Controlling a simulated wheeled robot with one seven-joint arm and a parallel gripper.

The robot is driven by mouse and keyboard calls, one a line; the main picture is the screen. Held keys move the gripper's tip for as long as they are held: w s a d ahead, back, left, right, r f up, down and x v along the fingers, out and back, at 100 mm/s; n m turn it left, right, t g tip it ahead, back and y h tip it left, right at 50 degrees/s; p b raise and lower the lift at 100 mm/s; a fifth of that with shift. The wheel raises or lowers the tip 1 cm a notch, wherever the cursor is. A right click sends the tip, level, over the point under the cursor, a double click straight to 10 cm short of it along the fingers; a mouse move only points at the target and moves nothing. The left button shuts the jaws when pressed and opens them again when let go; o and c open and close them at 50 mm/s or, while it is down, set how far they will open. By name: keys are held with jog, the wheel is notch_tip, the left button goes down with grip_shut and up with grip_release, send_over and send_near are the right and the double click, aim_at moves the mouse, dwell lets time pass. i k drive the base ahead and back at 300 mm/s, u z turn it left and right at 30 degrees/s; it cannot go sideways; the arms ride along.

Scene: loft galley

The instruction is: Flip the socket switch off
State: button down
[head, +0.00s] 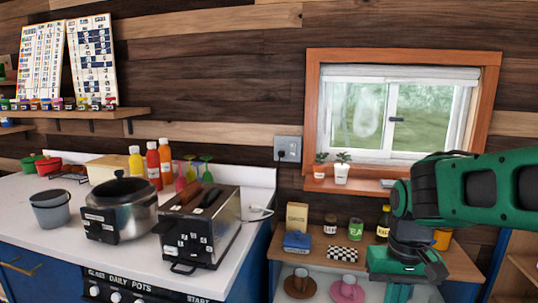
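A grey wall socket (288,146) is mounted on the dark wood wall, left of the window. A black plug sits in its left part, with a cable running down. The switch itself is too small to make out, so its position cannot be told. My gripper (399,292) hangs at the lower right, pointing down in front of the low shelf. It is well to the right of the socket, lower and apart from it.
A toaster (226,226), a pot (121,212) and several bottles (153,164) stand on the white counter (50,256) left of the socket. Potted plants (342,172) stand on the window sill. The low shelf (462,262) holds jars and boxes. The wall around the socket is clear.

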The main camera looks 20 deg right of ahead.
aim_at(294, 146)
jog(key=z, duration=0.15)
jog(key=i, duration=0.85)
jog(key=z, duration=0.45)
